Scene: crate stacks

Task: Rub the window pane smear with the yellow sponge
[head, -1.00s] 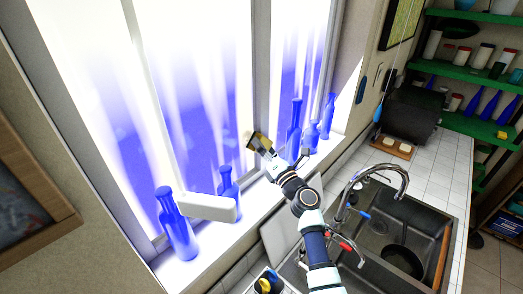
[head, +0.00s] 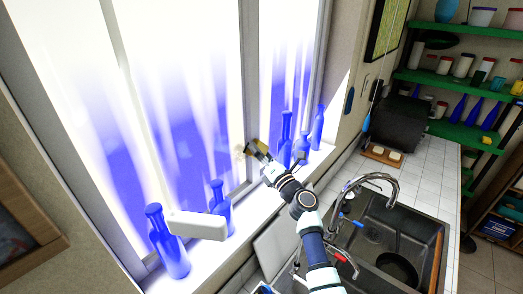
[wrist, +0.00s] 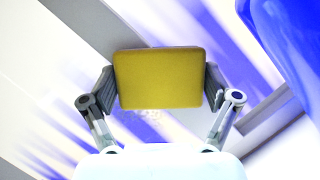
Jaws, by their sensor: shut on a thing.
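The yellow sponge (wrist: 160,78) is held between both fingers of my gripper (wrist: 160,90) in the wrist view. In the head view my gripper (head: 258,148) reaches to the window near the middle frame post, with the sponge at its tip. The window pane (head: 190,60) is bright white with blue streaks. A faint brownish smear (head: 239,152) shows on it just left of the sponge. In the wrist view, a faint grey mark (wrist: 140,116) shows below the sponge's lower edge. I cannot tell whether the sponge touches the glass.
Blue bottles stand on the sill (head: 245,215): one (head: 285,140) close to my gripper's right, others (head: 168,242) at the left. A faucet (head: 375,180) and sink (head: 395,235) lie right of my arm.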

